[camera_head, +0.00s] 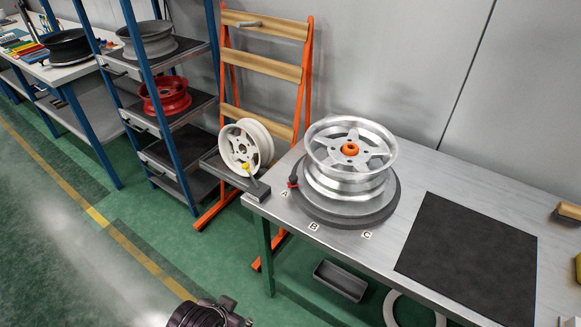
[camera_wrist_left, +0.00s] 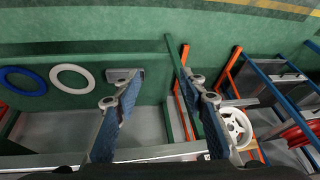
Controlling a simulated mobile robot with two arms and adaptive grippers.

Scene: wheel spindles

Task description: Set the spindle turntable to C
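The spindle turntable (camera_head: 312,205) is a dark grey round base on the metal workbench, carrying a silver wheel (camera_head: 378,150) with an orange centre nut (camera_head: 350,149). A small dark handle with a red part (camera_head: 293,182) is at its left edge, beside label A (camera_head: 284,194). Label B (camera_head: 313,227) and label C (camera_head: 367,235) lie along the front edge. My left gripper (camera_wrist_left: 158,76) is open and empty in the left wrist view, with floor and rack beyond its fingers. The turntable is not identifiable there. My right gripper is not in view.
An orange-framed rack (camera_head: 309,70) and blue shelves (camera_head: 190,150) stand behind. A black mat (camera_head: 470,255) lies right of the turntable. A grey tray (camera_head: 340,280) is below. A dark part of my arm shows at bottom.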

